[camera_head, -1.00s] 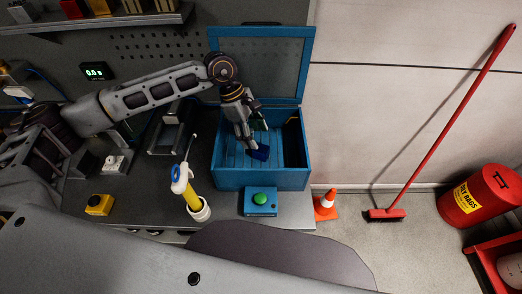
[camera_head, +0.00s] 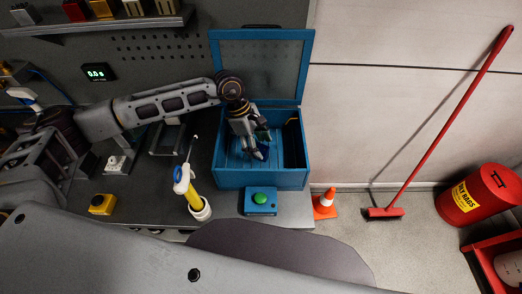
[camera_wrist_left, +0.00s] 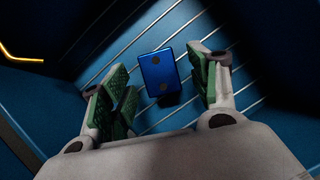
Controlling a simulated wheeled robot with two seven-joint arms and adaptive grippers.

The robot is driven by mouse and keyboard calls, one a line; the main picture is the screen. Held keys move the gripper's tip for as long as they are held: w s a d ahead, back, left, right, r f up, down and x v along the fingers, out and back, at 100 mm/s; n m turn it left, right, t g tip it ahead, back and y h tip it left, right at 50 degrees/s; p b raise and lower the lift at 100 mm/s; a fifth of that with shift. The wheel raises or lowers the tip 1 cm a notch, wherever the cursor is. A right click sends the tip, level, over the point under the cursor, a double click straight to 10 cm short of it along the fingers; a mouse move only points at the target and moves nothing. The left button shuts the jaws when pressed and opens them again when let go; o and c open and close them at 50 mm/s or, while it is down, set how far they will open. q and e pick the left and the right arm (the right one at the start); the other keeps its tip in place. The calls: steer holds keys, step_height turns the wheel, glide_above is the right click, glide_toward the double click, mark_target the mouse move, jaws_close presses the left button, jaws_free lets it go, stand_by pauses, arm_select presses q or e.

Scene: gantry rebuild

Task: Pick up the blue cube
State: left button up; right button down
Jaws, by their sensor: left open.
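The blue cube (camera_wrist_left: 160,72) lies on the slatted floor inside the blue box (camera_head: 235,178). In the left wrist view it sits between and a little beyond the open green-padded fingers of my left gripper (camera_wrist_left: 158,92), with gaps on both sides. In the head view my left gripper (camera_head: 259,148) reaches down into the box, and its fingers hide most of the blue cube (camera_head: 262,151). I cannot tell the exact height of the fingertips above the floor. My right gripper is not in view.
The box's lid (camera_head: 262,65) stands open at the back. A green button box (camera_head: 261,201) is in front, with a yellow-handled tool in a white cup (camera_head: 199,208) to its left. An orange cone (camera_head: 324,206), red broom (camera_head: 440,120) and red bin (camera_head: 480,196) stand to the right.

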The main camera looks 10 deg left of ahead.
mark_target(261, 148)
arm_select(q)
steer(key=shift+x, duration=1.3)
steer(key=c, duration=1.3)
steer(key=shift+r, duration=0.15)
steer(key=shift+r+b, duration=0.85)
steer(key=shift+r, duration=4.05)
